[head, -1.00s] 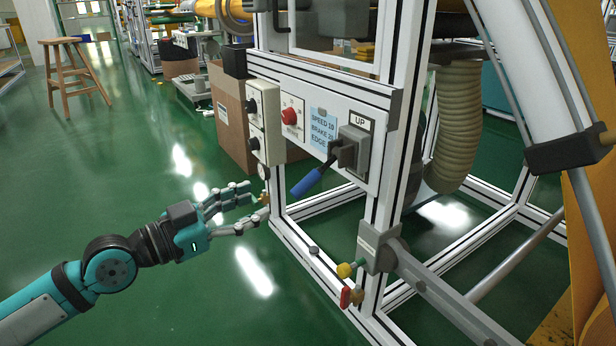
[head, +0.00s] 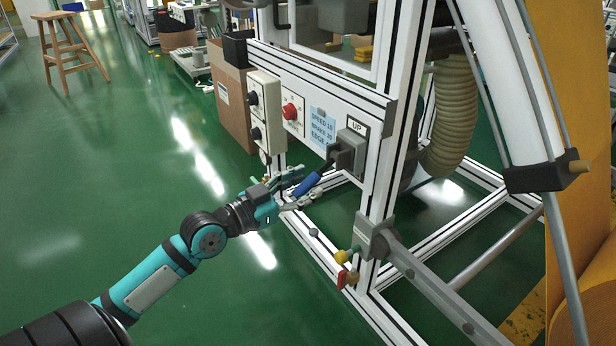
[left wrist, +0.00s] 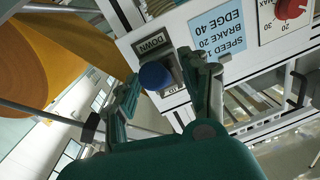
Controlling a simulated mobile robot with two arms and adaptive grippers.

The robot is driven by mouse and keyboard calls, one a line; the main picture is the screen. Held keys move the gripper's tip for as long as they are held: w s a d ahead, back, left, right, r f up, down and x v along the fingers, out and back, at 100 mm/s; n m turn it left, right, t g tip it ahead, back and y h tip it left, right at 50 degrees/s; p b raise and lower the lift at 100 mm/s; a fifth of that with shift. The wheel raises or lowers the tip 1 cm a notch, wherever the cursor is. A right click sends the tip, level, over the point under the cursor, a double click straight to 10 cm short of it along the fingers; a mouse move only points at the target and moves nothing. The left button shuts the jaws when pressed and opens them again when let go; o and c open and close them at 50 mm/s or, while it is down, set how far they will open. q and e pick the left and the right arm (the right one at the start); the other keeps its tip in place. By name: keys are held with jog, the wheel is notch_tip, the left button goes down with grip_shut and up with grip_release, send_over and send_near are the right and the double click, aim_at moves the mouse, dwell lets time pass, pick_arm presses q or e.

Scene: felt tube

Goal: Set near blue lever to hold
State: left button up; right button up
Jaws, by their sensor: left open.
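The lever's blue grip (head: 306,185) slants down and toward the lower left from a dark pivot on a grey box (head: 351,150) on the white panel. An "UP" label (head: 356,126) sits above the box. My left gripper (head: 297,190) is open at the grip, with fingers on either side of it. In the left wrist view, the round blue grip end (left wrist: 154,76) lies between the spread fingers of the gripper (left wrist: 172,78), nearer the left finger; contact is unclear. A "DOWN" label (left wrist: 152,43) shows there; another label behind the grip is mostly hidden. My right gripper is out of view.
Left of the lever are a blue "SPEED, BRAKE, EDGE" card (head: 321,128), a red knob (head: 290,111) and a box with black knobs (head: 265,115). A white frame post (head: 383,150) stands close on the right. Green floor at left is open.

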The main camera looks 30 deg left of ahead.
pick_arm(q)
jog(key=shift+w+d, duration=0.25)
jog(key=shift+w, duration=0.4)
jog(key=shift+c, duration=0.3)
grip_shut()
